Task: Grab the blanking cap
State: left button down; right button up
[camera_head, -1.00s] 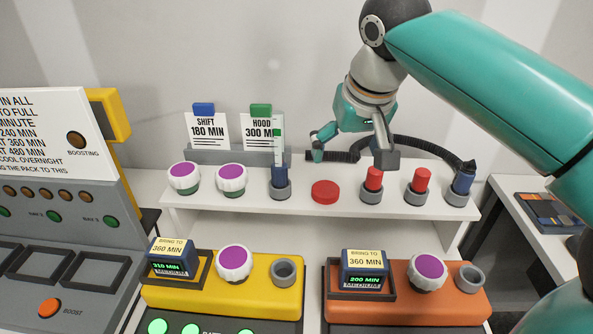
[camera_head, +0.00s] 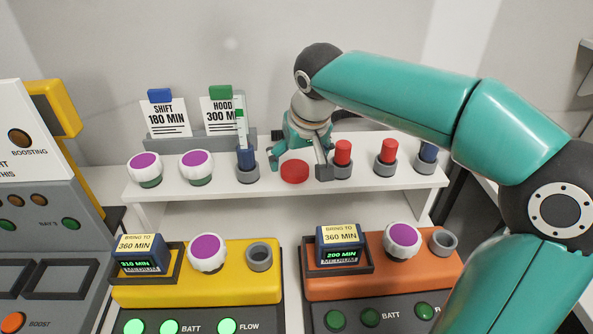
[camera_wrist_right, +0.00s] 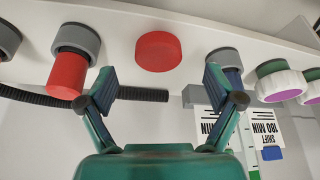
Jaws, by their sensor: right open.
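The blanking cap, a flat round red disc (camera_head: 294,172), lies on the white shelf between a socket with a blue plug and a socket with a red plug. It also shows whole in the wrist view (camera_wrist_right: 158,51), beyond the fingertips and about centred between them. My right gripper (camera_head: 299,165) is open and empty, its fingers on either side of the cap in the head view. Its fingers (camera_wrist_right: 160,84) are spread wide in the wrist view, with clear space between them and no visible contact with the cap. My left gripper is not in view.
A red plug in a grey socket (camera_head: 342,157) stands close to the right finger. A blue plug (camera_head: 246,163) stands on the cap's left. A black hose and the sign holder (camera_head: 187,145) are behind. Yellow (camera_head: 208,283) and orange (camera_head: 378,262) units stand in front, below the shelf.

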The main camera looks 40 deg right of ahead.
aim_at(296, 169)
jog(key=x, duration=0.4)
jog(key=shift+w+d+f, duration=0.15)
jog(key=shift+d+f, duration=0.05)
jog(key=shift+f, duration=0.05)
jog(key=c, duration=1.2)
jog(key=shift+r, duration=0.1)
